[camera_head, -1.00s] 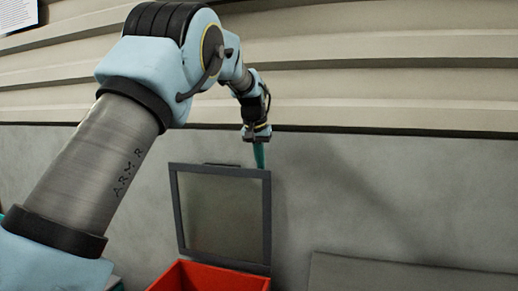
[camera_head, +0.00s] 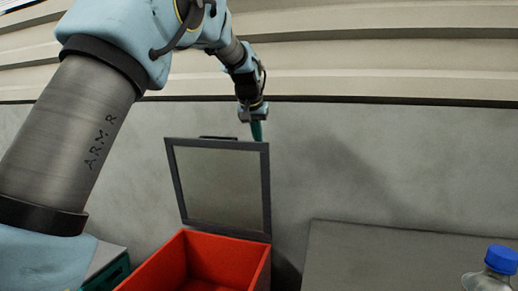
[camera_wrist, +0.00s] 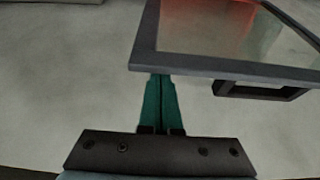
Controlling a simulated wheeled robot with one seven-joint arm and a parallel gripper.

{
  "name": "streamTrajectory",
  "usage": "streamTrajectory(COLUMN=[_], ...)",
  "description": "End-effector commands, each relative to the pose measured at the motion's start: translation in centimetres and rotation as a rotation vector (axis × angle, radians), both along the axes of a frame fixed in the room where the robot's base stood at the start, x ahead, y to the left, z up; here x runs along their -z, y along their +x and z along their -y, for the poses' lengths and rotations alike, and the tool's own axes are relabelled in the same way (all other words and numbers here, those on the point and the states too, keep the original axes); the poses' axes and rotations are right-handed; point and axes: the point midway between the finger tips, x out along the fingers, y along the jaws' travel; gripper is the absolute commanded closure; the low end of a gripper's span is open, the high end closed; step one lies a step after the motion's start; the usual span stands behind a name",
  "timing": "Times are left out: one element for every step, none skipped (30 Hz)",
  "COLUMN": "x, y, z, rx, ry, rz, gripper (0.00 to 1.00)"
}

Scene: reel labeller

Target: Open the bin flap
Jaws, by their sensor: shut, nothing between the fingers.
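The bin flap (camera_head: 221,187) is a dark-framed, see-through panel standing raised at the back of the red bin (camera_head: 204,262), leaning slightly back. A small dark handle (camera_head: 218,138) sits on its top edge. My gripper (camera_head: 257,133), with green fingers, is at the flap's top right corner. In the wrist view, the shut green fingers (camera_wrist: 161,88) end beside the flap frame (camera_wrist: 225,66), and the handle (camera_wrist: 262,91) is to their right. I cannot tell whether the fingers touch the frame. Nothing is between them.
A grey panel or surface (camera_head: 380,258) lies to the right of the bin, with a blue-capped clear bottle (camera_head: 494,270) at the right edge. A green-sided box (camera_head: 108,268) is left of the bin. A grey wall (camera_head: 400,150) stands behind.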

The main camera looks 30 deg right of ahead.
Motion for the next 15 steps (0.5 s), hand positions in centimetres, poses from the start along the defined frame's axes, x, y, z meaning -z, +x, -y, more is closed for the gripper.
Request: streamTrajectory(x=[0.9, 1.0, 1.1, 1.1, 1.2, 1.3, 1.3, 1.4, 1.5, 1.6, 1.7, 1.8, 1.8, 1.8, 1.9], y=[-0.4, -0.6, -0.9, -1.1, -1.3, -1.6, -1.8, -2.1, -2.3, -2.6, -2.8, -3.0, -3.2, -3.4, -3.6], z=[-0.4, -0.6, -0.9, -1.1, -1.3, -1.6, -1.8, -2.0, -2.3, -2.6, -2.8, -3.1, -3.3, -3.5, -3.7], rx=[0.001, 0.000, 0.001, 0.001, 0.002, 0.002, 0.003, 0.003, 0.002, 0.002, 0.003, 0.002, 0.002, 0.002, 0.002], ry=[-0.008, -0.014, -0.021, -0.026, -0.030, -0.038, -0.045, -0.050, -0.057, -0.063, -0.069, -0.077, -0.081, -0.087, -0.093], rz=[0.006, 0.012, 0.019, 0.024, 0.029, 0.037, 0.041, 0.046, 0.053, 0.058, 0.064, 0.071, 0.075, 0.081, 0.086], gripper=[1.00, 1.00, 1.00, 1.00, 1.00, 1.00, 1.00, 1.00, 1.00, 1.00, 1.00, 1.00, 1.00, 1.00, 1.00])
